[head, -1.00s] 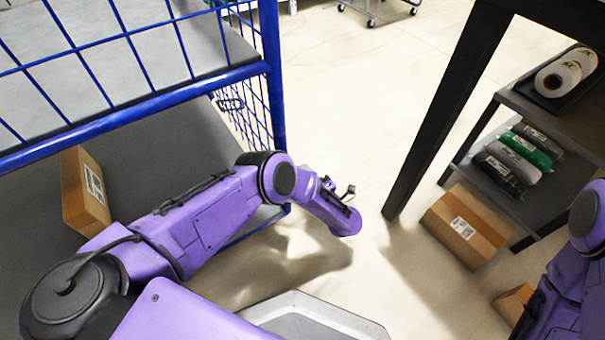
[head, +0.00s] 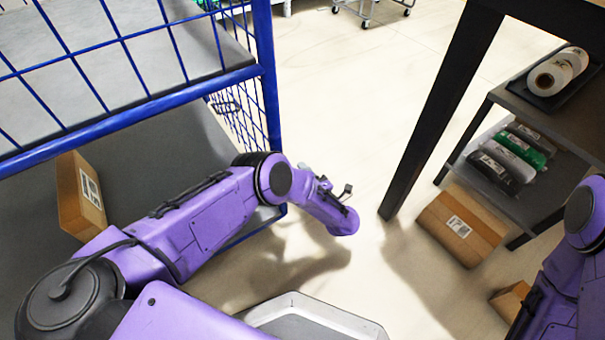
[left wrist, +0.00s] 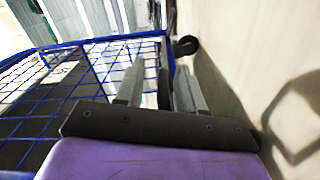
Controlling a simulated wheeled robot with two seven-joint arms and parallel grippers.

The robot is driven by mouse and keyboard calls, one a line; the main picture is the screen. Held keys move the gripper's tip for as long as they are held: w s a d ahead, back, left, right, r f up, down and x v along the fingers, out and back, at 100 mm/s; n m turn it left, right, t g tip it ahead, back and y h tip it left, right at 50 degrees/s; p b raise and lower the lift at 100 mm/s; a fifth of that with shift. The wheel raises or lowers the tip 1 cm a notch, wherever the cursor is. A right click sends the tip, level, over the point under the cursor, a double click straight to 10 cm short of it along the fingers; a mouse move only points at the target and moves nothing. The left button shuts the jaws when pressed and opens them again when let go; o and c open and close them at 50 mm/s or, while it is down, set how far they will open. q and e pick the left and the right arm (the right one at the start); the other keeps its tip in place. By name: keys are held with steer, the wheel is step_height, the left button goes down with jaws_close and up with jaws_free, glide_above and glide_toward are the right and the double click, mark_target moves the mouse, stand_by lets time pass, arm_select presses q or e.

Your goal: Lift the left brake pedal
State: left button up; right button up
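The blue wire-mesh cart (head: 267,95) stands at the left of the head view, and its mesh also shows in the left wrist view (left wrist: 98,78). A dark castor wheel (left wrist: 186,45) is on the floor by the cart in the left wrist view, beyond my fingers. I cannot make out a brake pedal. My left gripper (left wrist: 158,92) is open and empty, its two grey fingers apart, beside the cart.
A cardboard box (head: 83,195) lies on the cart's grey deck. A dark table leg (head: 432,120) and a shelf (head: 535,110) with rolls and packed garments stand at the right. Another box (head: 460,226) is on the floor. Pale floor lies clear between cart and table.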

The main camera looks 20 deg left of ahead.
arm_select(q)
steer(key=p+v, duration=0.2)
steer(key=v, duration=0.8)
steer(key=shift+s+d+p, duration=0.2)
steer(key=shift+d+p, duration=0.05)
steer(key=shift+p, duration=0.05)
arm_select(e)
steer(key=s+a+r+g+y, duration=0.1)
steer(key=s+a+r+g, duration=0.1)
steer(key=s+a+r, duration=0.1)
steer(key=shift+s+r, duration=0.35)
steer(key=shift+r, duration=0.15)
